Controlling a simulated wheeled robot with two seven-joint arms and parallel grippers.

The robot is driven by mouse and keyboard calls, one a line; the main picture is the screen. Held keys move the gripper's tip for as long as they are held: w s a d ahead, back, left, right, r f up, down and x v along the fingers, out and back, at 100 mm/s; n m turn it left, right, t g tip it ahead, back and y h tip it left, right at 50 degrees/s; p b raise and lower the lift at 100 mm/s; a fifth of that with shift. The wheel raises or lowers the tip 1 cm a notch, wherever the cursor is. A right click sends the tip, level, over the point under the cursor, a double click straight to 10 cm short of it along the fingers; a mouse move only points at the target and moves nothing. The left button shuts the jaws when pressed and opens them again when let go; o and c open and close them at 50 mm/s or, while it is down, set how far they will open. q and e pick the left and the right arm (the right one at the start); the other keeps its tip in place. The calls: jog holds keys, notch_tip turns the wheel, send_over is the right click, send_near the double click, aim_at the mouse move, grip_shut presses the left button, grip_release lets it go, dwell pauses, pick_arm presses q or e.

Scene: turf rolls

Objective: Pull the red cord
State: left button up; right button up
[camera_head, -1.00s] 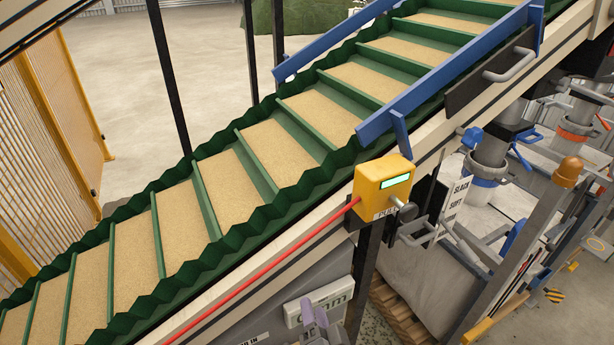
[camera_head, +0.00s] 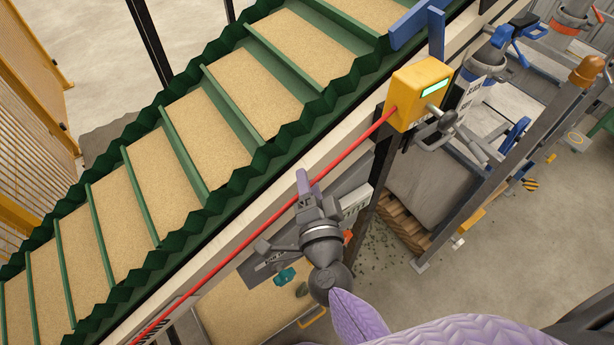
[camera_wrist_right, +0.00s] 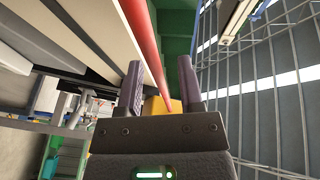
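The red cord (camera_head: 262,243) runs slantwise along the conveyor's side, up to a yellow box (camera_head: 418,92) with a green-lit panel. My right gripper (camera_head: 304,184) is at the cord's middle stretch, its purple fingers overlapping the cord in the head view. In the right wrist view, my right gripper (camera_wrist_right: 159,68) has its two fingers apart. The red cord (camera_wrist_right: 147,40) passes through the gap between them, nearer the left finger; I cannot tell whether it touches. The yellow box (camera_wrist_right: 160,105) shows behind the gripper. My left gripper is not in view.
The conveyor's green corrugated wall (camera_head: 246,178) rises close beside the cord. A grey lever (camera_head: 432,127) juts from below the box. A dark post (camera_head: 372,190) stands right of my gripper.

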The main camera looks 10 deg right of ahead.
grip_shut()
jog(key=shift+f, duration=0.1)
dwell(1.1)
